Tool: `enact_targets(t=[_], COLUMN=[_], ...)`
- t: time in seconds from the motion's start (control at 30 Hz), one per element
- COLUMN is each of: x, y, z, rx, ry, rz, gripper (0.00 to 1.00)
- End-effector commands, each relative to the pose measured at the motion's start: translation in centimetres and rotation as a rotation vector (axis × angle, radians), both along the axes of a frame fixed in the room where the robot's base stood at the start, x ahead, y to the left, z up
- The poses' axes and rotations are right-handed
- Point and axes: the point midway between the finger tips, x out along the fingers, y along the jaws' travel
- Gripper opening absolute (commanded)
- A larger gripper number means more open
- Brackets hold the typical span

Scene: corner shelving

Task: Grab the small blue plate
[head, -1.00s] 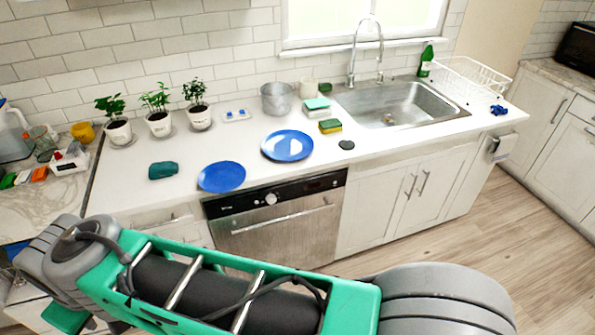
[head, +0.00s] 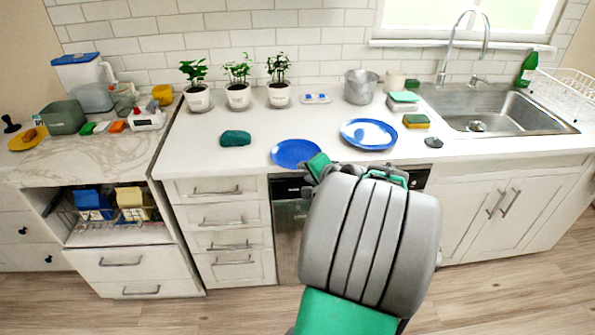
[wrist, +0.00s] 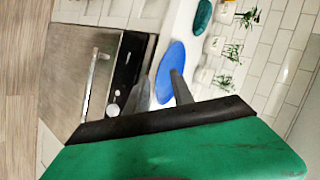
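The small blue plate (head: 293,152) lies flat near the counter's front edge, above the dishwasher. A larger blue plate (head: 368,133) with a white patch lies to its right, further back. My gripper (wrist: 160,76) shows two dark fingers spread apart in the wrist view, with nothing between them. The blue plate in that view (wrist: 170,62) lies beyond the fingertips, and the right finger overlaps its edge. In the head view my arm hides most of the gripper, just right of and in front of the small plate.
A teal cloth-like lump (head: 235,138) lies left of the plate. Potted plants (head: 238,96) and a metal pot (head: 360,87) stand behind. Sponges (head: 415,121) and the sink (head: 490,110) are to the right. The dishwasher (wrist: 98,85) front is below the counter edge.

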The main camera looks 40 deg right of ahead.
Motion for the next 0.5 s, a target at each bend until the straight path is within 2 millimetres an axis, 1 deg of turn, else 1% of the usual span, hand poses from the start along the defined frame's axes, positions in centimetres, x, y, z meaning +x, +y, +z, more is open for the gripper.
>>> enact_targets(t=[0.03, 0.1, 0.13, 0.2, 0.37, 0.5], x=[-1.0, -1.8, -1.9, -1.4, 0.6, 2.9], y=[-2.3, -4.0, -4.4, -5.0, -5.4, -6.1], z=[-1.3, -1.4, -1.4, -1.5, -2.2, -2.9], rx=[0.038, 0.073, 0.082, 0.091, 0.089, 0.089], ry=[-0.047, -0.098, -0.111, -0.124, -0.122, -0.12], rz=[-0.066, -0.122, -0.134, -0.145, -0.142, -0.139], gripper=[0.29, 0.29, 0.29, 0.29, 0.29, 0.29])
